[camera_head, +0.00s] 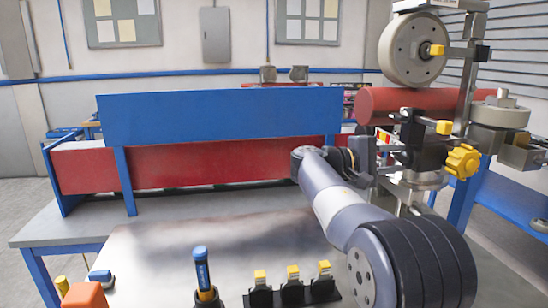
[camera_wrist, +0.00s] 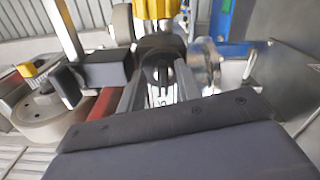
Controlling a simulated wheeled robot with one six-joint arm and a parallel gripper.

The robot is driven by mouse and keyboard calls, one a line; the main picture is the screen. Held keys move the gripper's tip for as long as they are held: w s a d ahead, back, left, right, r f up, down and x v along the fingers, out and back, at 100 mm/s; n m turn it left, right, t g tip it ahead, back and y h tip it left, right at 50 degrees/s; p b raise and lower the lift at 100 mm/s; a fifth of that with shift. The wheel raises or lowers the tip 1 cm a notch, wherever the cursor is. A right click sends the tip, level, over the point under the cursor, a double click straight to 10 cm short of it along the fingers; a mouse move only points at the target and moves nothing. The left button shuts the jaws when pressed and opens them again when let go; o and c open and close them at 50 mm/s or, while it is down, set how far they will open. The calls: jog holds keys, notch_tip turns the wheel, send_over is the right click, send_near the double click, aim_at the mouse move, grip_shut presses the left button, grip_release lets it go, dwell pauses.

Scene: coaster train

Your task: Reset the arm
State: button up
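My gripper (camera_wrist: 160,95) shows in the wrist view as two grey fingers standing apart, with a dark round part seen between and beyond them. No held thing can be made out. In the head view my arm bends up from the lower right, and its wrist end is beside the coaster wheel assembly (camera_head: 418,150), where the gripper's tips are hard to make out. A yellow knob (camera_head: 462,160) is on the assembly's right side. A yellow knob also shows at the top of the wrist view (camera_wrist: 158,8), beyond the fingers.
A red tube (camera_head: 410,101) and large wheels (camera_head: 413,49) stand close around my wrist. A blue and red panel (camera_head: 220,115) stands along the table's back. A blue-handled tool (camera_head: 202,270) and yellow-topped black holders (camera_head: 292,285) are at the front. The metal tabletop (camera_head: 160,250) left of my arm is clear.

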jog(key=n+p, duration=0.1)
jog(key=n, duration=0.1)
jog(key=n+p, duration=0.2)
jog(key=shift+w+r, duration=0.1)
jog(key=shift+r, duration=0.3)
jog(key=shift+f+n+p, duration=0.1)
jog(key=shift+n+p, duration=0.75)
jog(key=shift+n, duration=0.45)
jog(key=shift+w, duration=0.1)
